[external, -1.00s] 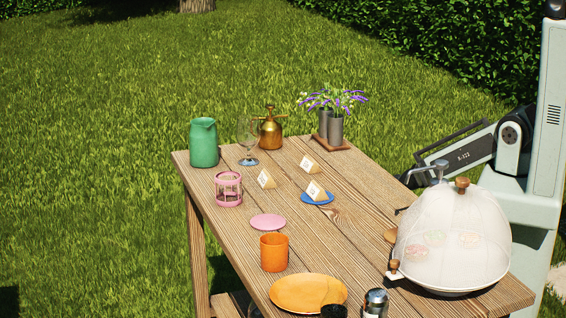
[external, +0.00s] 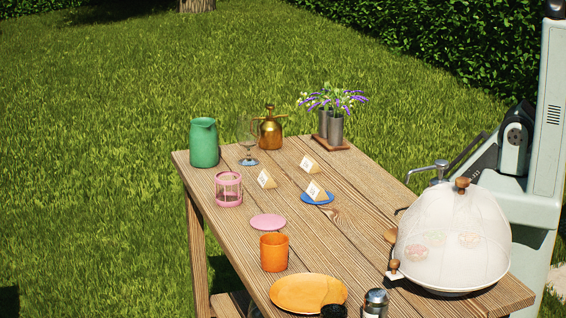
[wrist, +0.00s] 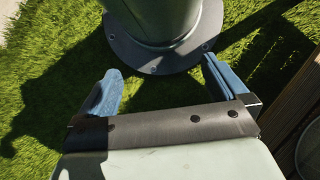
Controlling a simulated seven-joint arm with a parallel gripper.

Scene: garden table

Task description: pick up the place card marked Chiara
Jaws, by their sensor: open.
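Three small cream place cards stand on the wooden table in the external view. One place card (external: 266,179) stands left of the others. Another place card (external: 309,163) stands farther back, toward the flowers. A third place card (external: 315,191) stands on a blue saucer (external: 323,201). Their markings are too small to read, so I cannot tell which is Chiara. My gripper (wrist: 160,88) is open and empty in the wrist view, its blue fingertips apart over grass, away from the cards. In the external view the gripper cannot be made out.
A pink lantern (external: 229,190), green pitcher (external: 204,143), glass (external: 248,140) and brass sprayer (external: 270,130) stand left and behind. A pink plate (external: 267,222), orange cup (external: 274,252) and orange plate (external: 295,294) lie nearer. A mesh dome (external: 453,240) fills the right end.

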